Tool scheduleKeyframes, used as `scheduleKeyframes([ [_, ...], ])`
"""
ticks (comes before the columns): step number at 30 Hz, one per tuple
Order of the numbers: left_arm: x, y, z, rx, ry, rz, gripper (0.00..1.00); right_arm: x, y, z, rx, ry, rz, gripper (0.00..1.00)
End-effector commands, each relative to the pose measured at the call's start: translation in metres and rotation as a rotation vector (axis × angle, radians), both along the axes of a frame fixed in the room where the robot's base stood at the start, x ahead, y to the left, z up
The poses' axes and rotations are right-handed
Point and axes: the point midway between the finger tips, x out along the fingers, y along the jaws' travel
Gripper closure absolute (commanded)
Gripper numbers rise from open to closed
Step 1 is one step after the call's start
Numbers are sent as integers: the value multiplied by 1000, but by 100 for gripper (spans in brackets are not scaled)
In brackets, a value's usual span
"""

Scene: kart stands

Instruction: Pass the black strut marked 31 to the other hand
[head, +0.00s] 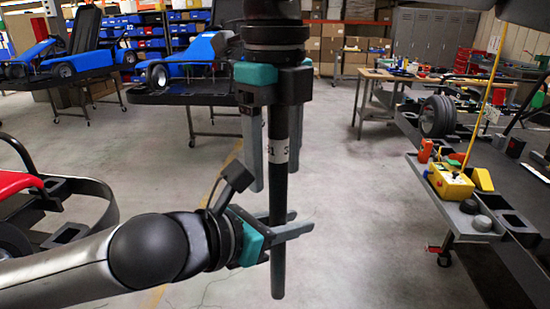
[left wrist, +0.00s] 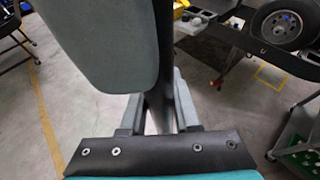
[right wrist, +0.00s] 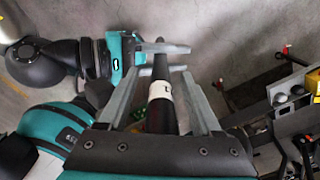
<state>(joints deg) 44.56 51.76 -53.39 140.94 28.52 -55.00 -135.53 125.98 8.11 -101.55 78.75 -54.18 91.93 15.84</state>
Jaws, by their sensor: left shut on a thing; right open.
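The black strut (head: 279,190) hangs upright, with a white band bearing partly readable dark marks around it. My left gripper (head: 294,223) is shut on its lower part, below the band. My right gripper (head: 268,172) points down from above, its fingers open on either side of the strut's upper part. In the right wrist view the strut (right wrist: 161,112) runs between the open fingers with gaps beside it, and my left gripper (right wrist: 165,58) holds its far part. In the left wrist view the strut (left wrist: 164,70) passes between my left fingers; my right gripper's large grey finger (left wrist: 100,40) covers the upper left.
Blue karts (head: 185,60) stand on trolleys at the back left, and a red kart (head: 18,183) at the near left. The floor around the strut is clear.

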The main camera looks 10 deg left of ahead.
Motion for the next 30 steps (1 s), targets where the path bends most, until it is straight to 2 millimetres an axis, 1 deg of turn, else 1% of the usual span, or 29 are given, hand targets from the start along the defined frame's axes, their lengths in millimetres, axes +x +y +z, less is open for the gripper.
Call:
scheduleKeyframes([
  [6,0,0,1,-2,-4,0,100,0,0,0,0,0,-1,35],
  [23,0,0,1,-1,-3,0,100,0,0,0,1,1,1,98],
  [24,0,0,1,-1,-3,0,100,0,0,0,1,1,1,100],
  [30,0,0,1,-1,-3,0,100,-1,1,0,1,2,2,100],
])
